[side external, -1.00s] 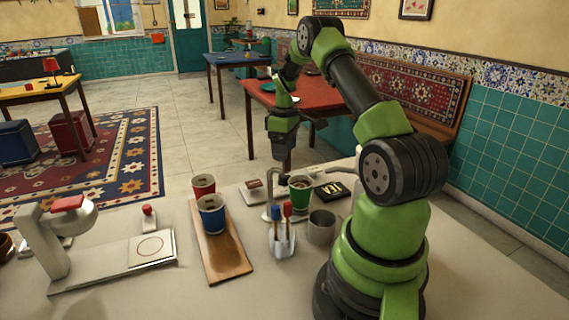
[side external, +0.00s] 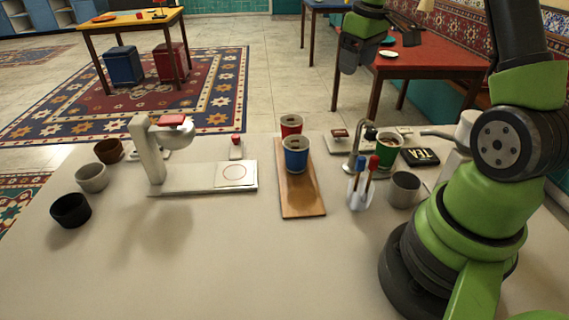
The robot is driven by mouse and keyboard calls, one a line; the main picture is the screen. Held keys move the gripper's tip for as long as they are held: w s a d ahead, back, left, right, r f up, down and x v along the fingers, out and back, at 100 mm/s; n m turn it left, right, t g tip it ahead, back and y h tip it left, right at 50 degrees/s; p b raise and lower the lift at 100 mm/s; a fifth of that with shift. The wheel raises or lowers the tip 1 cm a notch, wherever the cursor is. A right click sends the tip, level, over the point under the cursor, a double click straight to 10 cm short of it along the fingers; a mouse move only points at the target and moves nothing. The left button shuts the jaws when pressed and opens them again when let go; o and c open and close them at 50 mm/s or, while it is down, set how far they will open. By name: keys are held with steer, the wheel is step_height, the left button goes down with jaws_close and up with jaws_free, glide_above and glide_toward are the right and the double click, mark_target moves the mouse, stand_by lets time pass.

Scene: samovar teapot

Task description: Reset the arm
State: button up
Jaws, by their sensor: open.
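My gripper (side external: 345,68) hangs at the top of the view, above and beyond the far edge of the counter. It points down, is open and holds nothing that I can see. It is clear of the cups and tools. My green and black arm rises at the right, and its upper part is cut off by the top edge of the picture.
A red cup (side external: 291,122) and a blue cup (side external: 296,152) stand on a wooden board (side external: 302,203). A white machine (side external: 185,178) stands left of it, beside several small bowls (side external: 71,210). A green cup (side external: 387,152), metal cup (side external: 403,190) and tool holder (side external: 359,193) are near my base. The front counter is clear.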

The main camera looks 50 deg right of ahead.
steer(key=s+a+r+m+t, duration=0.1)
steer(key=s+a+r+t, duration=0.1)
steer(key=a+r, duration=0.4)
steer(key=s+a+r+m+t, duration=0.15)
steer(key=a+r, duration=0.25)
steer(key=a, duration=0.5)
steer(key=s+a+t+y, duration=0.2)
steer(key=s+a, duration=0.7)
steer(key=s, duration=0.2)
steer(key=shift+s+m+y, duration=0.25)
steer(key=shift+m+y, duration=0.05)
steer(key=shift+m, duration=0.05)
